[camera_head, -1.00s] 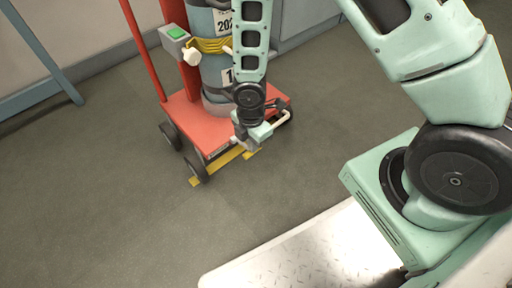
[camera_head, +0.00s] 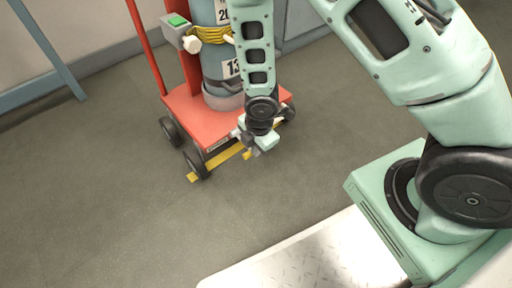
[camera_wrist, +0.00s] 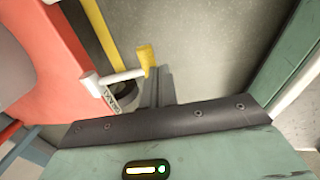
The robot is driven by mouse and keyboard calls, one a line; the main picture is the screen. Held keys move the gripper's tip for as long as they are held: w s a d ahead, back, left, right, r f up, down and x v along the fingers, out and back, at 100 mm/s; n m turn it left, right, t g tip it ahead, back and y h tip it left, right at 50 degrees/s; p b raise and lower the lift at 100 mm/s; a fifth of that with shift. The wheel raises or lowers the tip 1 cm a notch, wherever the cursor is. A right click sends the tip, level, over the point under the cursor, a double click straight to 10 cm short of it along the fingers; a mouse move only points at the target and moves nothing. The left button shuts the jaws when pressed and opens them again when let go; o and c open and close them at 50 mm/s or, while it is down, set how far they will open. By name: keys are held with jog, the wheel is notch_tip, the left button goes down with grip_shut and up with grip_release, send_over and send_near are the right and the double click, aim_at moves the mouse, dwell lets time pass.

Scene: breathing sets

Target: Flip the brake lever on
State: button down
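The brake lever (camera_wrist: 118,77) shows in the wrist view as a white bar at the lower edge of the red cart, beside a small label plate (camera_wrist: 113,99) that seems to read BRAKE. A yellow piece (camera_wrist: 146,58) is at its right end. My gripper (camera_head: 257,145) points down at the cart's front right corner in the head view and hides most of the lever there. In the wrist view, grey finger parts (camera_wrist: 160,88) reach close to the lever's right end. I cannot tell whether they touch it, or how far apart the fingers are.
Yellow tape (camera_head: 222,160) marks the floor.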

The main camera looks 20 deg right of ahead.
jog(key=shift+s+d+f, duration=0.1)
jog(key=shift+f, duration=1.45)
